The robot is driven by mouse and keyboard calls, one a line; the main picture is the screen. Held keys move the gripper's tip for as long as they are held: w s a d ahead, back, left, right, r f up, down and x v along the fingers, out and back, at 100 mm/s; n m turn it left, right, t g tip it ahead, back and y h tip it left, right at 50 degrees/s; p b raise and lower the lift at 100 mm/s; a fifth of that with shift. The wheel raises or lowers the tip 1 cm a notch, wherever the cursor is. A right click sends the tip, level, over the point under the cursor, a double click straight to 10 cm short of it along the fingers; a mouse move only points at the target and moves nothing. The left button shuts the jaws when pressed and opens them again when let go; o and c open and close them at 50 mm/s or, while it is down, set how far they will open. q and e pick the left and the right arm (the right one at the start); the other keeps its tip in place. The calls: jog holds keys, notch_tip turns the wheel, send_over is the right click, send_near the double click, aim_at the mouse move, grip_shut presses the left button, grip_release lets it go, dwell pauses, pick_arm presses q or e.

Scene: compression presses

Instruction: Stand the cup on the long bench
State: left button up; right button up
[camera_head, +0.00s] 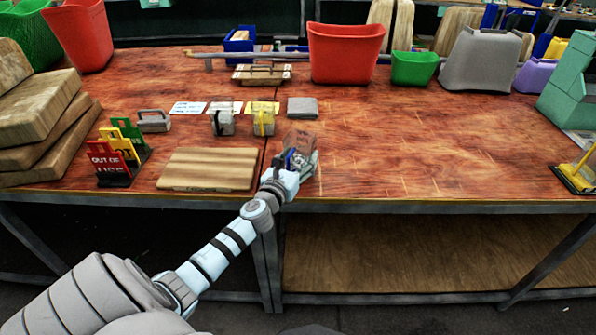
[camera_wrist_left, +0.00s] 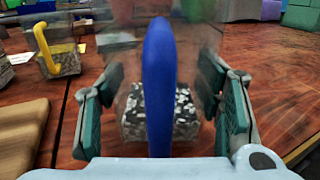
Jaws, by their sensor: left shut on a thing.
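The cup (camera_head: 301,138) is clear-walled, with a blue handle (camera_wrist_left: 159,85) and black-and-white speckled contents (camera_wrist_left: 185,112). It is upright over the front part of the long bench (camera_head: 420,150), just right of the seam. I cannot tell whether its base touches the wood. My left gripper (camera_head: 299,161) is shut on the cup. In the left wrist view its green-padded fingers (camera_wrist_left: 160,105) stand on both sides of the handle. The gripper hides part of the cup in the head view. My right gripper is not in view.
Two similar cups, one black-handled (camera_head: 221,121) and one yellow-handled (camera_head: 263,120), stand to the left. Bins, including a red one (camera_head: 345,52), line the back. The bench's right middle is clear.

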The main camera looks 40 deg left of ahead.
pick_arm(q)
jog(key=shift+f+b, duration=0.3)
jog(key=shift+f, duration=0.65)
jog(key=shift+r, duration=0.15)
jog(key=o, duration=1.3)
jog(key=shift+o, duration=0.2)
jog(key=shift+r+p, duration=0.15)
jog(key=shift+p, duration=0.15)
jog(key=v, duration=1.2)
